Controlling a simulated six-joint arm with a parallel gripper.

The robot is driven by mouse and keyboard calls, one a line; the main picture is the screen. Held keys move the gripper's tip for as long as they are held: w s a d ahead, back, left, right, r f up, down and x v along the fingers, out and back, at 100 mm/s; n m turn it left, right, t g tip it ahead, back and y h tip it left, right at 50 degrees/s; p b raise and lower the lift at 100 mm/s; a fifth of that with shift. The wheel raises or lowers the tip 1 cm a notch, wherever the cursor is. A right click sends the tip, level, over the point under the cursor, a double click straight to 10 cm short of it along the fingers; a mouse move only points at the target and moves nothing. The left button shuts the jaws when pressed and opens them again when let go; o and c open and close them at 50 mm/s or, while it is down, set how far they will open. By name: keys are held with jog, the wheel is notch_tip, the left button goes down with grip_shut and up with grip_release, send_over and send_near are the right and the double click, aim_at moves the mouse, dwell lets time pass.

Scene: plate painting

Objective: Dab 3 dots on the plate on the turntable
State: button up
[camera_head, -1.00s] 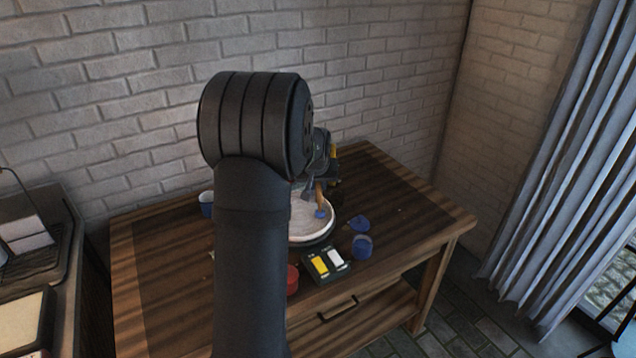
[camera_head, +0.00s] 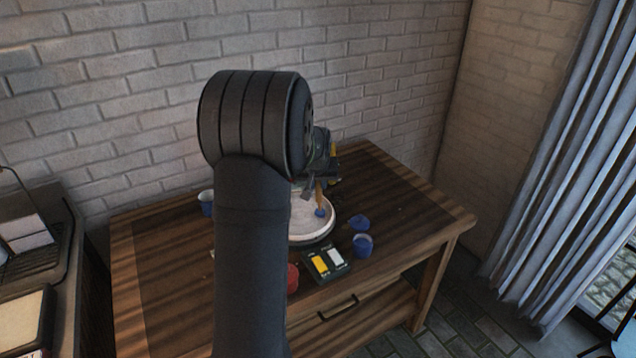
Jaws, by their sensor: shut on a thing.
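A pale plate (camera_head: 308,231) lies on the turntable (camera_head: 322,238), of which only a dark edge shows below the plate. My gripper (camera_head: 318,184) is above the plate, partly hidden by my own arm. It is shut on a brush (camera_head: 319,200) with a wooden handle and a blue tip pointing down at the plate. The tip is over the right part of the plate; I cannot tell whether it touches. The plate's left part is hidden behind my arm, and no dots can be made out.
A blue jar (camera_head: 362,246) and a blue lid-like piece (camera_head: 358,223) stand right of the plate. A dark box with yellow and white blocks (camera_head: 327,263) and a red pot (camera_head: 292,279) are in front. A blue-and-white cup (camera_head: 206,202) is at left. The table's right side (camera_head: 410,210) is clear.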

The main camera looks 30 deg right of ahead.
jog(key=shift+r, duration=3.5)
jog(key=shift+w, duration=0.1)
jog(key=w+a, duration=0.6)
jog(key=w, duration=0.4)
jog(key=shift+d+f, duration=0.15)
jog(key=shift+f, duration=2.8)
jog(key=shift+s+f, duration=0.1)
jog(key=shift+f, duration=0.45)
jog(key=shift+r, duration=0.1)
